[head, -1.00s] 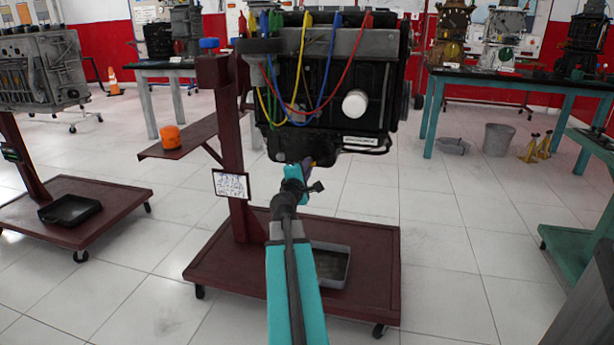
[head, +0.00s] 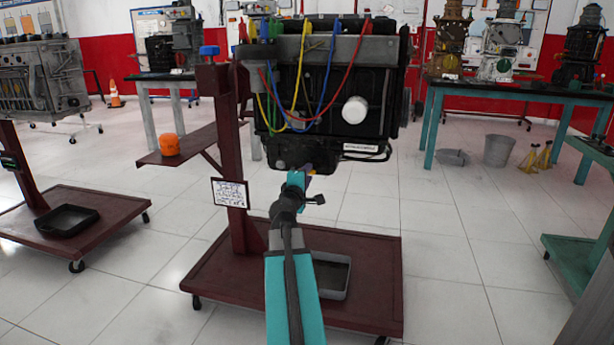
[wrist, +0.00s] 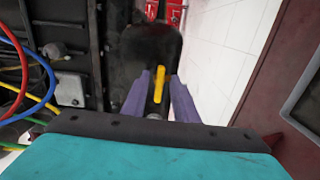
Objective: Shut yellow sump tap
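The yellow sump tap (wrist: 159,90) shows in the wrist view as a slim yellow lever, pointing along the picture's vertical, with a small metal fitting near its lower end. My gripper (wrist: 160,80) has its two purple fingers on either side of the lever with a gap between them. It looks open; I cannot tell whether either finger touches the lever. In the head view my gripper (head: 308,172) is just below the dark sump (head: 300,153) of the black engine (head: 340,90), and the tap is not clearly visible there.
The engine hangs on a dark red stand (head: 230,150) with a wheeled base (head: 230,272). A grey tray (head: 346,275) lies on the base below my arm. Coloured cables (head: 325,85) loop across the engine's front. Open tiled floor lies to the right.

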